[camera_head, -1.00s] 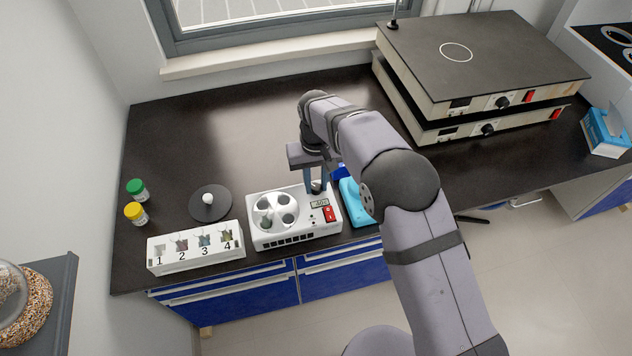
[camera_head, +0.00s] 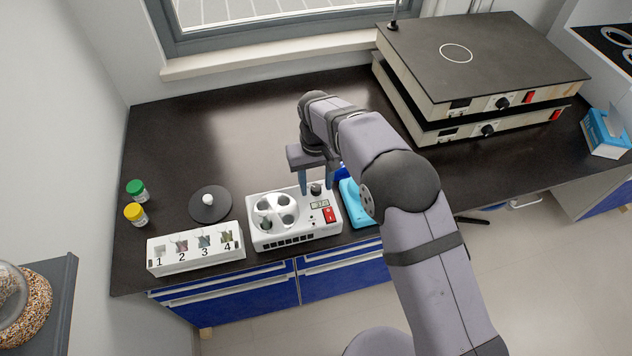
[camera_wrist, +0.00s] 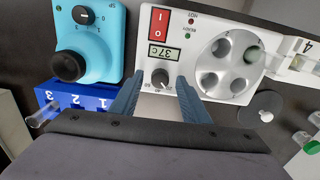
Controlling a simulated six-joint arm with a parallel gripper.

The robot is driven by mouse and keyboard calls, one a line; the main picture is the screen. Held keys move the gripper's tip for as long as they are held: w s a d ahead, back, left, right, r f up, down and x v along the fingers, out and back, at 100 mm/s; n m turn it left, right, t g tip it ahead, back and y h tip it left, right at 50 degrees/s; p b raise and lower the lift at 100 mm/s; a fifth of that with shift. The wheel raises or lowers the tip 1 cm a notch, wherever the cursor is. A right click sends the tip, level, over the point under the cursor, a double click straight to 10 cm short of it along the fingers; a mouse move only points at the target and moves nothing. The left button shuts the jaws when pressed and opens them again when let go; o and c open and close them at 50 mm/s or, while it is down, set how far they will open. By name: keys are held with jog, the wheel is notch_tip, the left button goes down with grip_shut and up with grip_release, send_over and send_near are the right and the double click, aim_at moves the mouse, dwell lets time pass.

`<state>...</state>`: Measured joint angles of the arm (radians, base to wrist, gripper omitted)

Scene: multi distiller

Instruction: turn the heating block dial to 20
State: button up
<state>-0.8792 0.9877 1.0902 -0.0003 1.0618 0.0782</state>
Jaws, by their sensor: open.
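The white heating block (camera_head: 262,236) stands on the dark bench; the wrist view shows it too (camera_wrist: 205,85). Its dark dial (camera_head: 316,188) is at the back right corner, and in the wrist view the dial (camera_wrist: 160,77) sits between my fingertips. The small display (camera_wrist: 162,54) above the dial appears to read about 37 C; in the head view it is too small to read surely. My gripper (camera_head: 316,186) is open, pointing down, with a finger on each side of the dial and visible gaps. The wrist view shows both blue fingers of my gripper (camera_wrist: 160,78).
A light-blue device (camera_head: 352,202) with a knob stands close right of the block, and a blue numbered rack (camera_wrist: 85,100) is beside it. A white numbered rack (camera_head: 196,262), a round grey plate (camera_head: 196,208) and two capped jars stand left. The back left bench is clear.

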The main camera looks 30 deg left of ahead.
aim_at(318, 187)
jog(key=shift+r, duration=0.1)
jog(key=shift+r+b, duration=1.05)
jog(key=shift+r, duration=2.55)
jog(key=shift+w+d, duration=0.1)
jog(key=shift+d, duration=0.1)
jog(key=w+d+r+m, duration=0.1)
jog(key=d+m, duration=0.1)
jog(key=d, duration=0.9)
jog(key=w+d+r+m, duration=0.1)
jog(key=w+d+m, duration=0.1)
jog(key=d, duration=0.9)
jog(key=s+d+f+m, duration=0.2)
jog(key=s+d, duration=0.6)
jog(key=d, duration=0.2)
jog(key=s+d+f+m, duration=0.2)
jog(key=s+d+m, duration=0.1)
jog(key=s+d, duration=0.5)
jog(key=shift+s+d, duration=0.15)
jog(key=shift+d, duration=0.85)
